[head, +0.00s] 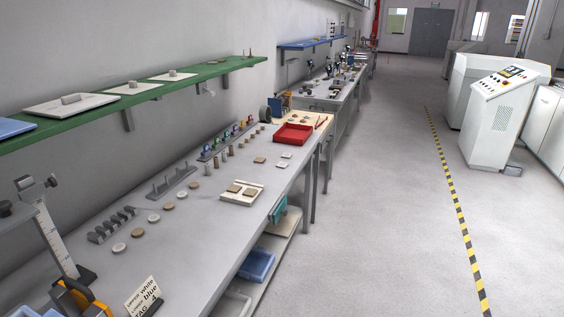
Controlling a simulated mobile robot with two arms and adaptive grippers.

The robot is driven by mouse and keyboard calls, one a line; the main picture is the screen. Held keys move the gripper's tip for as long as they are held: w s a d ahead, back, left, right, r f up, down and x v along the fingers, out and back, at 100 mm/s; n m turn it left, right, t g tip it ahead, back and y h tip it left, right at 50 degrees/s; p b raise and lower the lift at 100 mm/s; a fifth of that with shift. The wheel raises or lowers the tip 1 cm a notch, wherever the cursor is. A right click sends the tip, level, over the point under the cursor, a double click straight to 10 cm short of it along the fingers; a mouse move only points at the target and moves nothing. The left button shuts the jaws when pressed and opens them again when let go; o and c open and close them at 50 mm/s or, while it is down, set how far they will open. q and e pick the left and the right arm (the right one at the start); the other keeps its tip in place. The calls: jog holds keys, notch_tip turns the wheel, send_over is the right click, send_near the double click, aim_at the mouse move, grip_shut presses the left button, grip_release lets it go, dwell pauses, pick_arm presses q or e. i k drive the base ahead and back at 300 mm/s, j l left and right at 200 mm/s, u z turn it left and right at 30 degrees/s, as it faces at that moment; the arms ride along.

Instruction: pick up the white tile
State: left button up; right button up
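Several white pieces could be the white tile, and I cannot tell which one is meant. Two small flat white pieces, a farther one (286,155) and a nearer one (281,164), lie near the workbench's right edge, in front of the red tray. Larger white plates lie on the green shelf, one at the left (50,107) with a grey block on it. A white board (239,201) on the bench bears tan pieces. Neither of my grippers is in view.
The long grey workbench (190,233) holds round discs (136,233), racks (172,184) and a red tray (292,134). A green shelf (215,72) overhangs it. A lettered card (143,297) stands at the near end. Floor to the right is clear up to a white console (497,120).

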aim_at(281, 164)
jog(key=i+l+u, duration=0.1)
jog(key=i+l, duration=0.3)
jog(key=i+l+u, duration=0.1)
jog(key=i+l, duration=0.25)
jog(key=i+l+u, duration=0.1)
jog(key=i+l, duration=0.3)
jog(key=l, duration=0.15)
jog(key=i+l+u, duration=0.1)
jog(key=i+l, duration=0.2)
jog(key=l, duration=0.2)
